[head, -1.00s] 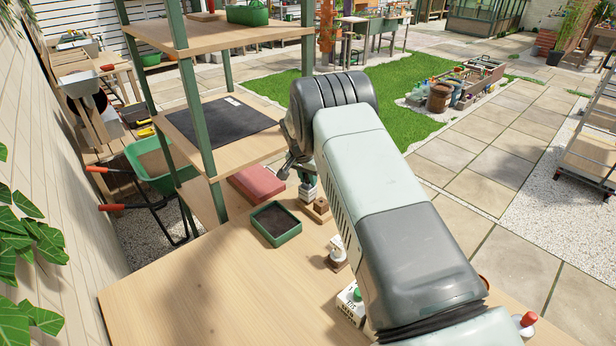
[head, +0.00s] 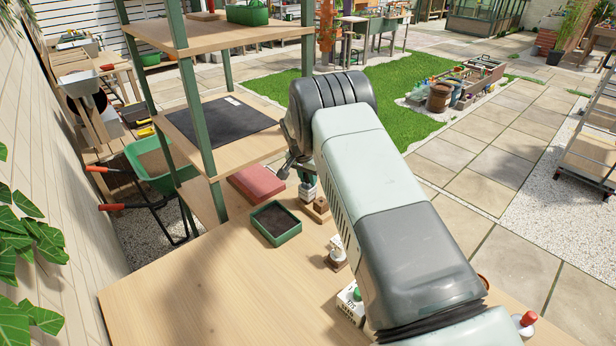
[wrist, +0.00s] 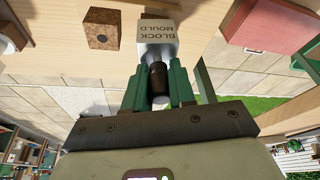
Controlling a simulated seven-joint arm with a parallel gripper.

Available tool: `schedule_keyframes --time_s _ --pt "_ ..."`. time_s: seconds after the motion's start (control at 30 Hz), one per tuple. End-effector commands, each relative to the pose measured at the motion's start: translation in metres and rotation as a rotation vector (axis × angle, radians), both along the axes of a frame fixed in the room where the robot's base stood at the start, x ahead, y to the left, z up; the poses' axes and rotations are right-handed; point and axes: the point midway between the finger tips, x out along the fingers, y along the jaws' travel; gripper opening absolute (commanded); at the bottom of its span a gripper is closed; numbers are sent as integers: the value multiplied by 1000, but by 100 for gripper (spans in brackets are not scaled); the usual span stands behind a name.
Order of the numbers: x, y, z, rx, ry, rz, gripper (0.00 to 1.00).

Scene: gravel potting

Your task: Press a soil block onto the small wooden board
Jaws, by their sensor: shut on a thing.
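My gripper (wrist: 158,72) is shut on the dark handle of the block mould (wrist: 170,38), a pale grey box lettered "BLOCK MOULD". In the head view the gripper and mould (head: 309,190) are partly hidden by my arm, at the far edge of the bench. A small brown wooden-looking block (wrist: 103,28) with a dark round spot on top lies beside the mould; it also shows in the head view (head: 318,208). A green tray (head: 280,239) of dark soil stands to the left. I cannot make out a soil block or what is under the mould.
The bench's left front (head: 190,290) is clear.

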Motion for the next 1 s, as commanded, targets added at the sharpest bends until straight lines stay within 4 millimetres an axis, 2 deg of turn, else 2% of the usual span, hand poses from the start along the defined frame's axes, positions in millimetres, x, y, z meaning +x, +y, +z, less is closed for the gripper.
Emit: schedule_keyframes --time_s 0.03,0.37,1.0 --pt "-7 0 -13 -1 21 -1 0" --pt "-7 1 -11 0 21 -1 0" --pt "-4 0 44 -2 13 0 0"
